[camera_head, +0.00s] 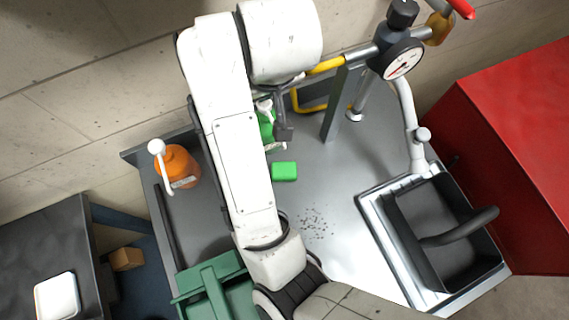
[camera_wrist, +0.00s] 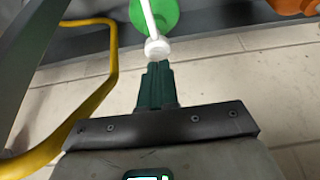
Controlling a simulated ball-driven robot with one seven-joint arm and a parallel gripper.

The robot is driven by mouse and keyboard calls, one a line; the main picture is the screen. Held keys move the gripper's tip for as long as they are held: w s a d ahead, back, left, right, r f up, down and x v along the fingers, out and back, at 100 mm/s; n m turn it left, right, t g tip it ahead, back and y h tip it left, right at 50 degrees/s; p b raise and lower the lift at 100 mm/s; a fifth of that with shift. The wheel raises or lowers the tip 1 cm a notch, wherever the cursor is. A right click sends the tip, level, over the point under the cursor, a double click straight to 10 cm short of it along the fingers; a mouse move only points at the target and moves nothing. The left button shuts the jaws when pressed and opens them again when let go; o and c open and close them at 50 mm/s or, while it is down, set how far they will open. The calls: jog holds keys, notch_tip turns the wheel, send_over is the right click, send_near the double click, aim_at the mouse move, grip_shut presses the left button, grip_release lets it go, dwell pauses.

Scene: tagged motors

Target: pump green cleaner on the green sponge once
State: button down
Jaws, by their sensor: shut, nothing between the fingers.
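The green cleaner bottle (camera_head: 267,122) stands on the metal counter at the back, partly hidden behind my arm in the head view. In the wrist view its green body (camera_wrist: 156,14) and white pump top (camera_wrist: 158,47) show just beyond my fingertips. My gripper (camera_wrist: 157,68) is shut and empty, with its dark green fingers pointing at the pump top. I cannot tell whether the fingertips touch it. The green sponge (camera_head: 284,171) lies flat on the counter in front of the bottle, apart from it.
An orange pump bottle (camera_head: 178,168) stands at the counter's left; it also shows in the wrist view (camera_wrist: 291,5). A yellow pipe (camera_head: 326,66) and a gauge (camera_head: 403,60) are at the back. A sink (camera_head: 390,235) is at right, a green container (camera_head: 212,282) at front left.

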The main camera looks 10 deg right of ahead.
notch_tip(320, 180, up, 3)
jog(key=shift+f+p, duration=0.15)
jog(key=shift+p, duration=1)
notch_tip(320, 180, up, 2)
jog(key=shift+r, duration=0.7)
jog(key=shift+s, duration=0.1)
